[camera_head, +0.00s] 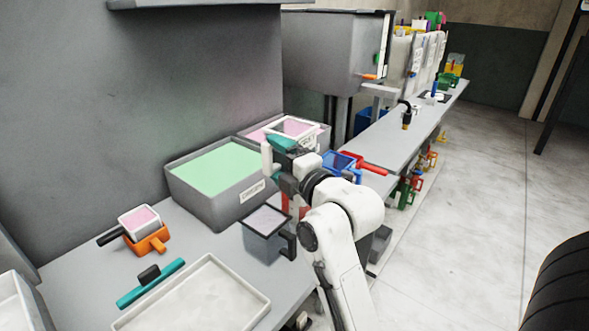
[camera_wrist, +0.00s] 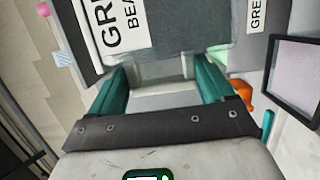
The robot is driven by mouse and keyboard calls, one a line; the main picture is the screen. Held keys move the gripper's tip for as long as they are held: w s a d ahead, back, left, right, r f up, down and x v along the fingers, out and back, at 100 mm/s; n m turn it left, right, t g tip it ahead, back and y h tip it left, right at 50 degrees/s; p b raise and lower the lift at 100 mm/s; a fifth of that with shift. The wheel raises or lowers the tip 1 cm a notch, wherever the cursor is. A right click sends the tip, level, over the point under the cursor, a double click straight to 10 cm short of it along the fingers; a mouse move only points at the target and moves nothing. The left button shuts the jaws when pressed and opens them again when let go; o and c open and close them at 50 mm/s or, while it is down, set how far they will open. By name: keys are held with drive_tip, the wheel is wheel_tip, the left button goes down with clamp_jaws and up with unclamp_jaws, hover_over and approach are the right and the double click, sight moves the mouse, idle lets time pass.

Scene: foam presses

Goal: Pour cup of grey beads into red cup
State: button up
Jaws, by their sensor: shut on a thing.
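A dark-rimmed cup (camera_head: 265,222) with greyish-pink beads and a dark handle stands upright on the bench. It also shows in the wrist view (camera_wrist: 295,75). A red thing (camera_head: 297,206), perhaps the red cup, is partly hidden behind my arm.
A bin of green beads (camera_head: 190,201) stands left of the bin of pinkish beads (camera_head: 262,134). Its label partly shows in the wrist view (camera_wrist: 120,25).

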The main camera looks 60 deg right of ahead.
sight(276, 171)
drive_tip(key=shift+f+b, duration=0.15)
drive_tip(key=shift+b, duration=0.15)
wheel_tip(276, 171, down, 3)
drive_tip(key=b, duration=0.9)
drive_tip(key=shift+b, duration=0.35)
drive_tip(key=shift+r, duration=0.25)
drive_tip(key=shift+a+r+m+g+y+p, duration=0.15)
drive_tip(key=shift+a+r+m+p, duration=0.1)
drive_tip(key=shift+m+p, duration=0.75)
drive_tip(key=shift+a+r+m+g+y+p, duration=0.2)
drive_tip(key=shift+m+p, duration=0.3)
drive_tip(key=shift+p, duration=0.85)
drive_tip(key=shift+r+m+y+p, duration=0.25)
drive_tip(key=shift+r+m+p, duration=0.55)
drive_tip(key=shift+p, duration=0.75)
drive_tip(key=shift+d+r+m+g+p, duration=0.25)
drive_tip(key=shift+r+m+p, duration=0.2)
drive_tip(key=shift+m+p, duration=0.8)
drive_tip(key=shift+d+r+m+y+p, duration=0.35)
drive_tip(key=shift+m+y+p, duration=0.25)
drive_tip(key=shift+p, duration=1.2)
